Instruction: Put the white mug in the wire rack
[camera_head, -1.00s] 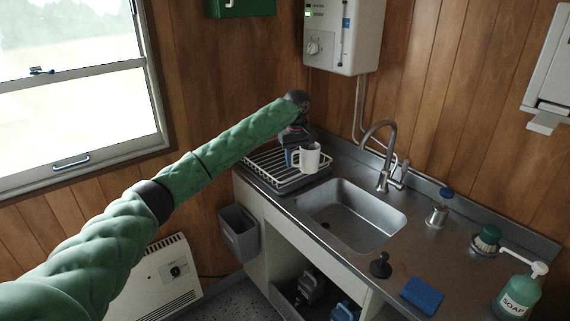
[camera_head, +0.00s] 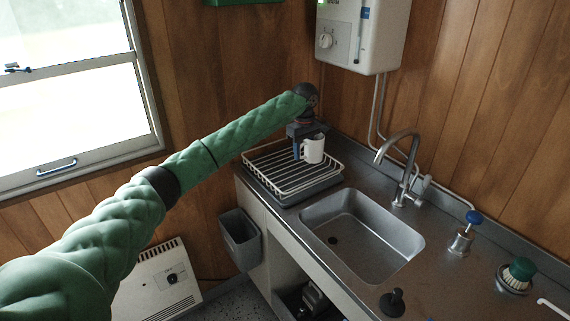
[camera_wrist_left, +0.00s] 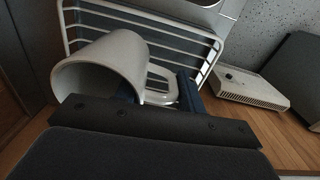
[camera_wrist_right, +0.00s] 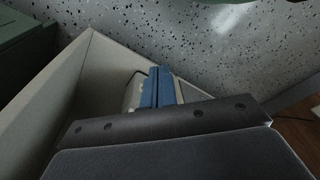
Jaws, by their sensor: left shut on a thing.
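The white mug (camera_head: 313,150) is in my left gripper (camera_head: 299,150), over the back right part of the wire rack (camera_head: 262,172). The mug looks upright in the head view. In the left wrist view the mug (camera_wrist_left: 105,62) has its handle between the blue fingers of the left gripper (camera_wrist_left: 158,92), with the rack's white wires (camera_wrist_left: 150,30) behind. I cannot tell whether the mug's base touches the wires. My right gripper (camera_wrist_right: 158,88) shows only in its own wrist view, with its blue fingers close together and nothing visible between them.
The rack stands on a dark tray left of the sink (camera_head: 362,235). The tap (camera_head: 403,165) is right of it, and a water heater (camera_head: 360,35) hangs above. A grey bin (camera_head: 239,238) hangs on the cabinet side. A pale-walled box-like space (camera_wrist_right: 100,75) surrounds my right gripper.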

